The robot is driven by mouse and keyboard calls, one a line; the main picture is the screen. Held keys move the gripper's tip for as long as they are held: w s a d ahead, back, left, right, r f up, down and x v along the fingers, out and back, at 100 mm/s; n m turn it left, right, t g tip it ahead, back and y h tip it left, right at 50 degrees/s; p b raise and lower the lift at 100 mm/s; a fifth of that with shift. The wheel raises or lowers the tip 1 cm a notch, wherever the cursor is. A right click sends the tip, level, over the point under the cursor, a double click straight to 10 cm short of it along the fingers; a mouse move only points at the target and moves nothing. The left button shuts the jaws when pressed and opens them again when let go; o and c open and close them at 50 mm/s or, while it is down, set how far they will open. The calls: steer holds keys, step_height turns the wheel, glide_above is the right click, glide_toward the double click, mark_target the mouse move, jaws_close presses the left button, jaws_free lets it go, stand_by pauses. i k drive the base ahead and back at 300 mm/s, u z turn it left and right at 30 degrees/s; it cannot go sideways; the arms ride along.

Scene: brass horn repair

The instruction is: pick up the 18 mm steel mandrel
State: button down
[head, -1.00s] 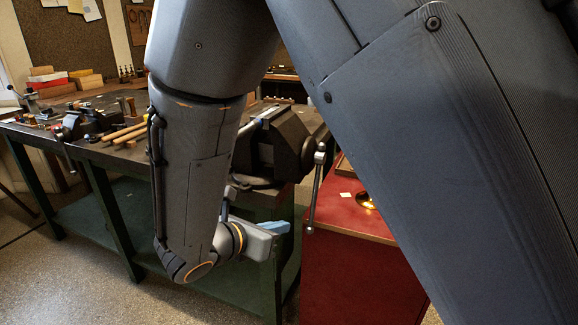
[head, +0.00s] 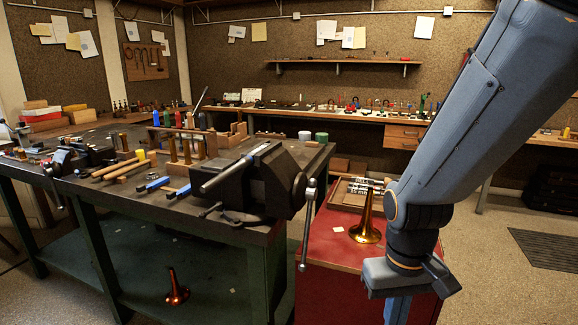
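Dark steel cylinders with white labels (head: 362,188) lie in a shallow wooden tray (head: 338,203) on the red cabinet. The labels are too small for me to be sure which one is the 18 mm mandrel. A long steel rod (head: 232,168) also lies along the top of the black vise (head: 262,180); its size is not readable. My gripper (head: 397,311) points down at the right, in front of the red cabinet and apart from the tray. Its blue fingers run to the bottom edge of the picture, so their opening is hidden.
A brass bell (head: 366,225) stands on the red cabinet (head: 325,243) between the tray and my gripper. The vise handle (head: 307,225) hangs at the cabinet's left. Hammers and wooden racks crowd the dark bench.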

mark_target(248, 159)
steer(key=k, duration=1.3)
steer(key=u, duration=0.8)
steer(key=i, duration=1.2)
steer(key=z, duration=0.6)
steer(key=i, duration=0.6)
steer(key=z, duration=0.75)
